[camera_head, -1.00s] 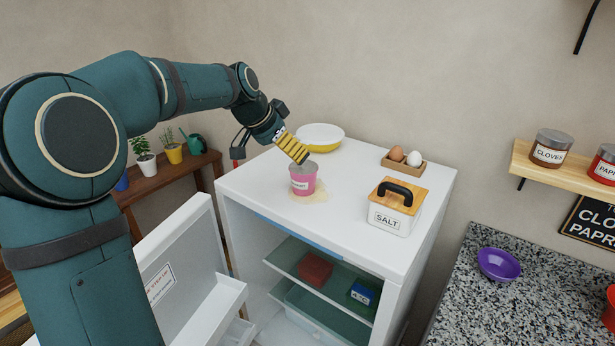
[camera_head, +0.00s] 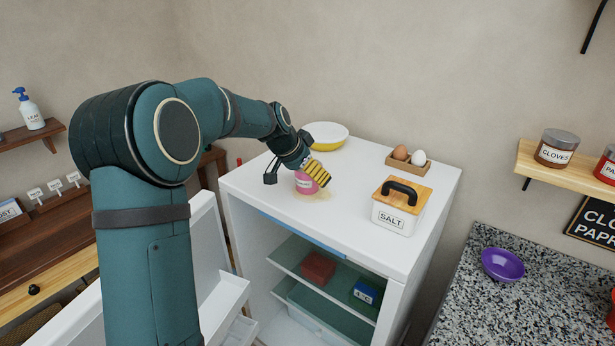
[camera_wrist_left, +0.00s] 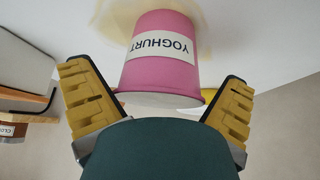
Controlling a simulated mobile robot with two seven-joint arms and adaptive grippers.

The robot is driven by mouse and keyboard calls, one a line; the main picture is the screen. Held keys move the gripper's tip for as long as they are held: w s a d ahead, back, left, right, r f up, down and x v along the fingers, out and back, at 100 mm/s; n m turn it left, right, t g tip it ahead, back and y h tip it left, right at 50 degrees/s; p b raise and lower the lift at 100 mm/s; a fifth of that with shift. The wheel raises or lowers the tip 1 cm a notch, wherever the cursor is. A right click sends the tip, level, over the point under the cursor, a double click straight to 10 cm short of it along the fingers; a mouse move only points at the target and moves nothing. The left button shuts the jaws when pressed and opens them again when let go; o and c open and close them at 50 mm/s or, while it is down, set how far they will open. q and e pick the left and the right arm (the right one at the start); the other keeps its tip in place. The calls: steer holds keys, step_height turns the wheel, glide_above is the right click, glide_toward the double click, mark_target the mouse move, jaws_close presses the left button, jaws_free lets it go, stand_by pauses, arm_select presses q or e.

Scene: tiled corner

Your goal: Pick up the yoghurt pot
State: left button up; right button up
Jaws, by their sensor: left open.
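The pink yoghurt pot (camera_head: 303,184) stands on the white fridge top (camera_head: 345,228), on a pale spilled patch. In the head view my left gripper (camera_head: 318,174) is at the pot and partly covers it. In the left wrist view the pot (camera_wrist_left: 163,52), with its YOGHURT label upside down, is between and beyond the two yellow-padded fingers of my left gripper (camera_wrist_left: 160,105). The fingers are open, with a gap to the pot on each side. My right gripper is not in view.
A white and yellow bowl (camera_head: 326,135) is behind the gripper. An egg holder (camera_head: 408,164) and a SALT box (camera_head: 399,208) stand to the right. The fridge door (camera_head: 209,255) is open, with a red block and a blue block inside.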

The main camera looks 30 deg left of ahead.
arm_select(q)
steer(key=c, duration=1.2)
steer(key=shift+r, duration=0.1)
